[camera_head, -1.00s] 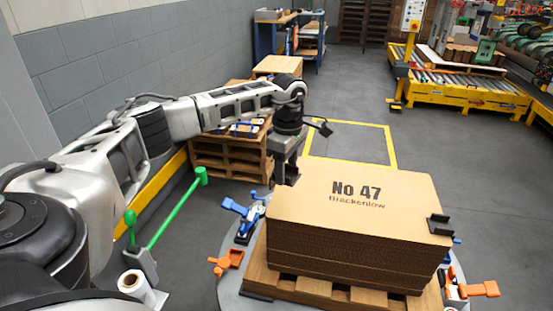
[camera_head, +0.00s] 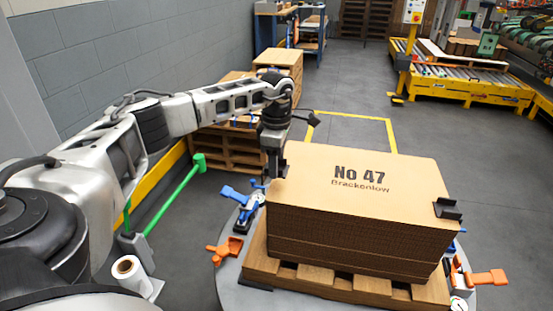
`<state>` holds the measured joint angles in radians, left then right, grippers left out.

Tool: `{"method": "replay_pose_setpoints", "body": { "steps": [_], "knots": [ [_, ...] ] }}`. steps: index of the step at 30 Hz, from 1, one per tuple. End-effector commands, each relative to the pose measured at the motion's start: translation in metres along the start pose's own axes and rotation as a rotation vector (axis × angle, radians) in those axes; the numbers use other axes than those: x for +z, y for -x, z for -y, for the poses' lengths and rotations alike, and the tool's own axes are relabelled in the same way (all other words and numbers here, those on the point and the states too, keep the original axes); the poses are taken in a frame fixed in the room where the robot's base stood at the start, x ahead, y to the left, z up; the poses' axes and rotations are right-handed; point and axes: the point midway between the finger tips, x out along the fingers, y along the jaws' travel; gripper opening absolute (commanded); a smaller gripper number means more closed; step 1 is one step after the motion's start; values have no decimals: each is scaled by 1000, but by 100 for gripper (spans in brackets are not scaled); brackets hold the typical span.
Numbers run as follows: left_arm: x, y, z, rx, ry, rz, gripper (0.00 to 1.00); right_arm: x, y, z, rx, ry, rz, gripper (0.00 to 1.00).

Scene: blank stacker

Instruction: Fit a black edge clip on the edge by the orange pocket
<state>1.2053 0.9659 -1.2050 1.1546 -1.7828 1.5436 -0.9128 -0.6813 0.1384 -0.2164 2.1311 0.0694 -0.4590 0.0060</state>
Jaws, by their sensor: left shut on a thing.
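A stack of brown cardboard sheets (camera_head: 330,205) marked "No 47 Brackenlow" lies on a wooden pallet (camera_head: 318,277). One black edge clip (camera_head: 447,208) sits on the right edge of its top. My left gripper (camera_head: 275,168) points down at the far left corner of the stack. It is shut on a small black edge clip, of which only a dark bit shows between the fingers. I cannot tell whether that clip touches the stack. Orange fittings stand at the left (camera_head: 225,248) and right (camera_head: 486,278) of the pallet; I cannot tell which is the pocket. My right gripper is not in view.
The pallet stands on a round grey platform (camera_head: 232,290). A blue clamp (camera_head: 238,196) stands close to the left gripper. A green bar (camera_head: 175,200) and a white roll (camera_head: 128,270) are at the left. Open floor lies behind and right of the stack.

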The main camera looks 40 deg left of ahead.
Motion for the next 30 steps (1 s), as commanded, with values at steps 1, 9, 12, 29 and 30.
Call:
{"method": "replay_pose_setpoints", "body": {
  "steps": [1, 9, 12, 29, 30],
  "knots": [
    [0, -8, 0, -1, 0, 0, 30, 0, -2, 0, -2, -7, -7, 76],
    [0, -31, 0, -1, 0, -1, 30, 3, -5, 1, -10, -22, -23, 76],
    [0, -38, 0, 0, 0, 0, 30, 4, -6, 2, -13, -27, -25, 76],
    [0, -47, 0, 0, -1, 0, 30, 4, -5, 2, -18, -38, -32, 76],
    [0, -47, 0, 0, -1, 0, 30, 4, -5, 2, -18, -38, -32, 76]
  ]
}}
